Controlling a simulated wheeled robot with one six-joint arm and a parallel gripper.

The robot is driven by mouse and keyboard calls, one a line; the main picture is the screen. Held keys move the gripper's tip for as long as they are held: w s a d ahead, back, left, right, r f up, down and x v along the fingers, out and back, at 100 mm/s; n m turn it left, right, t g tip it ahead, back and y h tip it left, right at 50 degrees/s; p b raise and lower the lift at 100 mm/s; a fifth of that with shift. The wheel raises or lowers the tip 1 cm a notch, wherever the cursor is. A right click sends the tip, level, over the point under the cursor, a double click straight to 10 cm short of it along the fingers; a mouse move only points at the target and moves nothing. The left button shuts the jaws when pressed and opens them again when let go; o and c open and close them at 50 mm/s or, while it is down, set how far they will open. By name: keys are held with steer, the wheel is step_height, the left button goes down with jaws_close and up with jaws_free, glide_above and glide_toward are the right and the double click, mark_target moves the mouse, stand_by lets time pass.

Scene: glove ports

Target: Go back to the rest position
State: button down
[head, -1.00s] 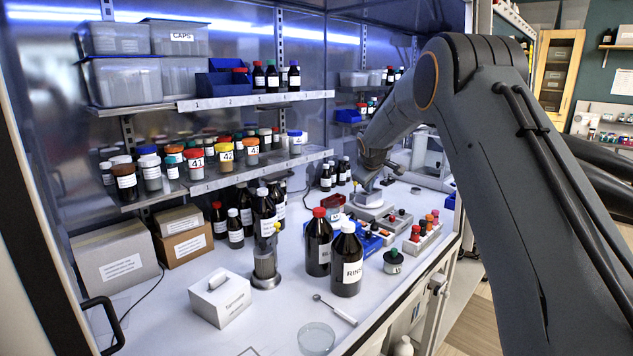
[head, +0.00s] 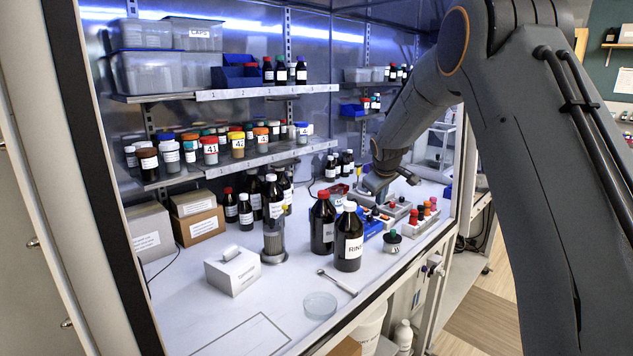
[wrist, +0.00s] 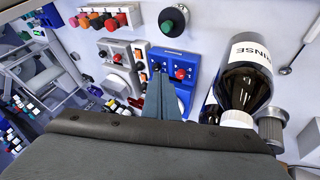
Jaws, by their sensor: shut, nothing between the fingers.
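My gripper (wrist: 163,85) shows in the wrist view as two blue-grey fingers close together, shut with nothing between them. The fingertips are hard to make out there. No marked rest position shows.
The RINSE bottle (head: 349,240) and another dark bottle (head: 322,222) stand left of my wrist; the RINSE bottle is close beside the fingers in the wrist view. A rack of coloured caps (head: 424,214) lies near the front edge. Loaded shelves (head: 265,92) line the back.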

steer(key=s+f+m+g+b, duration=0.2)
steer(key=s+f, duration=0.3)
steer(key=s, duration=0.9)
steer(key=s+f+m+g+b, duration=0.1)
steer(key=s+f+b, duration=0.3)
steer(key=s, duration=1.1)
steer(key=s+f+m+g+y+b, duration=0.1)
steer(key=s+f+m+g+b, duration=0.1)
steer(key=s+f, duration=0.6)
steer(key=s+m+b, duration=0.1)
steer(key=s+m, duration=0.1)
steer(key=s, duration=0.5)
steer(key=shift+s+a+g, duration=0.25)
steer(key=shift+g, duration=0.05)
